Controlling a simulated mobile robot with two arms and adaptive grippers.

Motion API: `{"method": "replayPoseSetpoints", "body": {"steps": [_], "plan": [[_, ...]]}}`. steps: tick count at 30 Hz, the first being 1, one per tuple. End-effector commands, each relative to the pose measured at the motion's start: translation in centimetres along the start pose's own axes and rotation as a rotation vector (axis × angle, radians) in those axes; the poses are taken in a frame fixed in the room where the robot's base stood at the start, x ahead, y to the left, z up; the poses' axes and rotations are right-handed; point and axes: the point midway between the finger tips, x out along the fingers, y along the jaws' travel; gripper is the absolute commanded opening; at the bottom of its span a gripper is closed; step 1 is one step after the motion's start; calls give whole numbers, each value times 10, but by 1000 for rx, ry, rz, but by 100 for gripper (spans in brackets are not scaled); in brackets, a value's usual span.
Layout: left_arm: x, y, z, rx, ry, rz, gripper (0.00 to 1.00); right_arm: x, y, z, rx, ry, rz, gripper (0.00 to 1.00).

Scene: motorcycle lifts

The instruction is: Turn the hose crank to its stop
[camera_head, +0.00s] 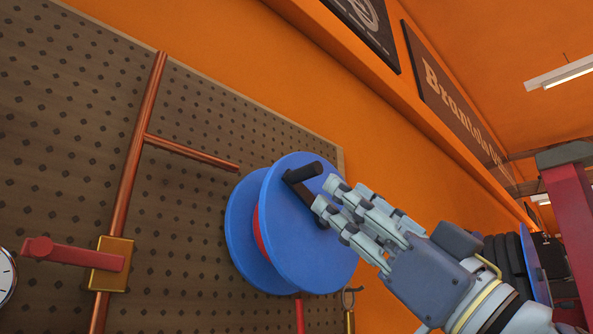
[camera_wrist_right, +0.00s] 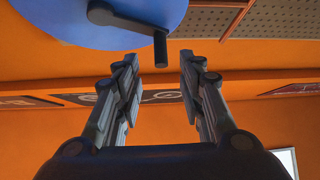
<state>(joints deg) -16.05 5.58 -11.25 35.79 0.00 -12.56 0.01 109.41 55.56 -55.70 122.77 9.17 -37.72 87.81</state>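The hose reel (camera_head: 284,255) has blue discs and a red middle, and is mounted at the pegboard. Its black crank (camera_head: 301,197) is on the front disc, with a black handle (camera_head: 305,172) sticking out at the upper end. My right gripper (camera_head: 326,195) is open in front of the disc, its fingertips close to the crank. In the right wrist view, the handle (camera_wrist_right: 160,50) lies between the two spread fingertips (camera_wrist_right: 158,60), with a gap on both sides. The hub end of the crank is partly hidden by my fingers in the head view. My left gripper is not in view.
A copper pipe (camera_head: 133,180) with a side branch runs up the pegboard (camera_head: 70,120) on the left. A red valve lever (camera_head: 75,254) sits on a brass block there. Tools hang below the reel. Open space lies above and right of the reel.

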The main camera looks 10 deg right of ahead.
Motion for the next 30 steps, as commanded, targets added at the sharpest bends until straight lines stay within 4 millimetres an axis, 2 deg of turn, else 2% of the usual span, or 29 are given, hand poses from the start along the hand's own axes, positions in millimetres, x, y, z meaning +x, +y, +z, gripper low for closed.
{"method": "replayPoseSetpoints", "body": {"steps": [1,8,11,15,21,28,29,30], "plan": [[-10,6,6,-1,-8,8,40,12,-1,-4,0,1,-2,36],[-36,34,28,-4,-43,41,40,57,-1,-4,0,-1,-2,36],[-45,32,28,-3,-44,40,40,73,-1,-3,-1,-1,-2,36],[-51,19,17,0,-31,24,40,87,0,-2,-1,0,0,36],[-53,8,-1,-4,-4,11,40,95,0,0,-1,-1,0,36],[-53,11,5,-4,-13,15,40,95,0,0,-1,-1,0,36],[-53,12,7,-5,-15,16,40,95,0,0,-1,-1,0,32],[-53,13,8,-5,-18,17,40,95,0,0,-1,-1,0,23]]}}
